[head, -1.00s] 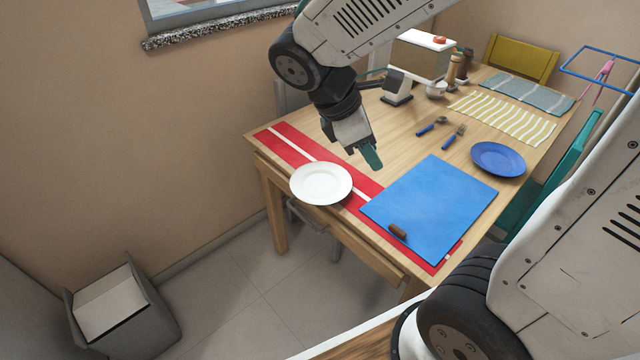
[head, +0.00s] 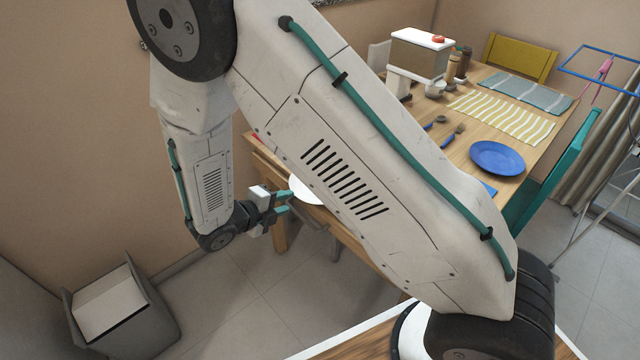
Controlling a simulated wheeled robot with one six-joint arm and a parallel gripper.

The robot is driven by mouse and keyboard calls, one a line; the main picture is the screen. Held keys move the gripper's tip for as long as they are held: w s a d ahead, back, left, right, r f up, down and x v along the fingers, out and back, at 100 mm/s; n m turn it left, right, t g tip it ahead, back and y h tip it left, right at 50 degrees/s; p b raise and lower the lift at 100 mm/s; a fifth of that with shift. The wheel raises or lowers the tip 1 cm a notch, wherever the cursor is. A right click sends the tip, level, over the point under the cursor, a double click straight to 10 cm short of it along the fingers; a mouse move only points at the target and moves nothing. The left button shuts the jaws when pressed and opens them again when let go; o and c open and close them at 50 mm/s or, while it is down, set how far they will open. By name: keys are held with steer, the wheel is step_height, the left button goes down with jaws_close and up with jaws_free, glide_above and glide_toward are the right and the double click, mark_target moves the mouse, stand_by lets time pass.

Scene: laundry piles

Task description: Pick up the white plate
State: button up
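The white plate (head: 304,191) lies at the table's near left edge. Only its left part shows in the head view; my arm hides the rest. My gripper (head: 286,201) is at the plate's left rim, pointing right, roughly level with the table edge. Its two teal fingers are apart, with a gap between them. I cannot tell whether the rim is between the fingers or whether they touch it.
The wooden table (head: 478,150) carries a blue plate (head: 497,158), a striped mat (head: 505,117), cutlery and a white-and-brown appliance (head: 420,55). A grey bin (head: 125,310) stands on the floor at the lower left. My arm covers much of the table.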

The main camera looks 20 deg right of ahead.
mark_target(301, 197)
steer(key=x, duration=0.7)
steer(key=shift+w+a+f, duration=0.1)
steer(key=shift+a, duration=0.05)
jaws_close()
